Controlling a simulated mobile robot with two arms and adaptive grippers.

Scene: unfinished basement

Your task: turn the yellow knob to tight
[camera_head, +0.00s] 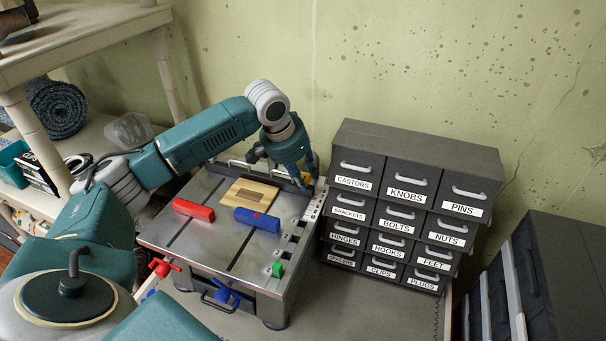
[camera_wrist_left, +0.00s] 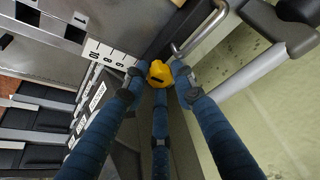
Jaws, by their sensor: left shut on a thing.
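My left gripper (camera_head: 298,172) reaches down at the back right corner of the metal bench-top machine (camera_head: 160,236). The yellow knob (camera_wrist_left: 160,74) shows in the left wrist view with a dark slot on its face. The blue fingers of my left gripper (camera_wrist_left: 158,90) close around it from several sides and are shut on it. In the head view the fingers largely hide the knob. No tight marking is readable. My right gripper is not in view.
A numbered scale strip (camera_wrist_left: 108,54) lies beside the knob. A grey drawer cabinet (camera_head: 400,152) with labelled drawers stands close to the right of the machine. A red block (camera_head: 193,210), a blue block (camera_head: 257,220) and a wooden piece (camera_head: 249,194) lie on the machine top.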

